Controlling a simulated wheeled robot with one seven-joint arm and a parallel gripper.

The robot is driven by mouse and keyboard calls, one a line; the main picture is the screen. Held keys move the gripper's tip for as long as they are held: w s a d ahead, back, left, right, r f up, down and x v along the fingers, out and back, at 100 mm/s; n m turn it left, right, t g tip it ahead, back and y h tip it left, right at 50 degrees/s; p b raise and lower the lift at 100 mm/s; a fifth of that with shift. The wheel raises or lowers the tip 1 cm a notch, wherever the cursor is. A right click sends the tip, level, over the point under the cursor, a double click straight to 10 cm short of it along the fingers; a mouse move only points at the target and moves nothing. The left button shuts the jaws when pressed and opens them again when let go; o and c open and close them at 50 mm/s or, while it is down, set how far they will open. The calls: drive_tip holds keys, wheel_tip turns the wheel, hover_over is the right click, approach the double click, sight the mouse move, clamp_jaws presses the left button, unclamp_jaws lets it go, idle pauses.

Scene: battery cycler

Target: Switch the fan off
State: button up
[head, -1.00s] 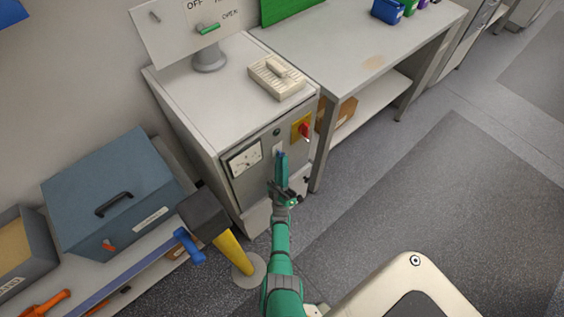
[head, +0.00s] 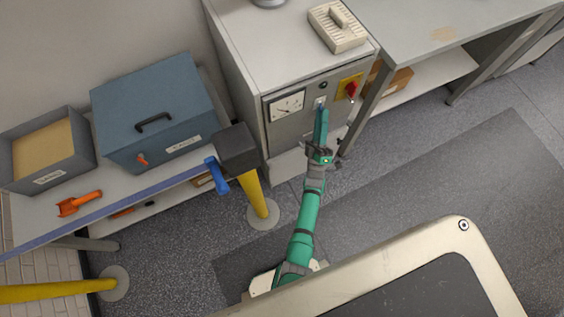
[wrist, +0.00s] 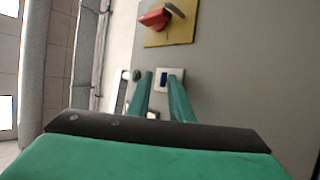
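A small rocker switch with a dark blue face sits in a white plate (head: 320,102) on the grey front panel of the cabinet (head: 302,125). In the wrist view the rocker (wrist: 163,79) shows between the tips of my green fingers. My gripper (head: 322,112) points at this switch from the front. In the wrist view its fingers (wrist: 162,80) stand apart with nothing held between them. The tips are close to the plate; I cannot tell whether they touch it. No fan is recognisable in view.
A red rotary handle on a yellow plate (head: 350,87) is right of the switch, with a dial meter (head: 287,106) to the left. A yellow post with a dark head (head: 238,150) stands left of my arm. Clear floor lies to the right.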

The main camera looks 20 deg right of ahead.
drive_tip(key=shift+s+a+r+n+g+y, duration=0.15)
drive_tip(key=shift+r+n+g+y, duration=0.2)
drive_tip(key=shift+n+g+y, duration=0.4)
drive_tip(key=shift+s+r+n+g+y, duration=0.1)
drive_tip(key=shift+r+n+g+y, duration=0.3)
drive_tip(key=shift+n+y, duration=0.65)
drive_tip(key=shift+r+n+g+y, duration=0.3)
drive_tip(key=shift+g+y, duration=0.15)
drive_tip(key=shift+g, duration=0.2)
drive_tip(key=shift+r+n+g+y, duration=0.2)
drive_tip(key=shift+n+g+y, duration=0.1)
drive_tip(key=shift+g+y, duration=0.25)
drive_tip(key=shift+r+n+g, duration=0.3)
drive_tip(key=shift+g, duration=0.25)
drive_tip(key=shift+s, duration=0.25)
drive_tip(key=v, duration=1.1)
drive_tip(key=s+a+r+m+y, duration=0.1)
drive_tip(key=s+a+m, duration=0.3)
drive_tip(key=a, duration=0.6)
drive_tip(key=s+a+r+m+g+y, duration=0.1)
drive_tip(key=s+a+m+y, duration=0.2)
drive_tip(key=s+a, duration=0.5)
drive_tip(key=shift+a+r+m+y, duration=0.25)
drive_tip(key=shift+a+m+y, duration=0.15)
drive_tip(key=shift+a+m, duration=0.5)
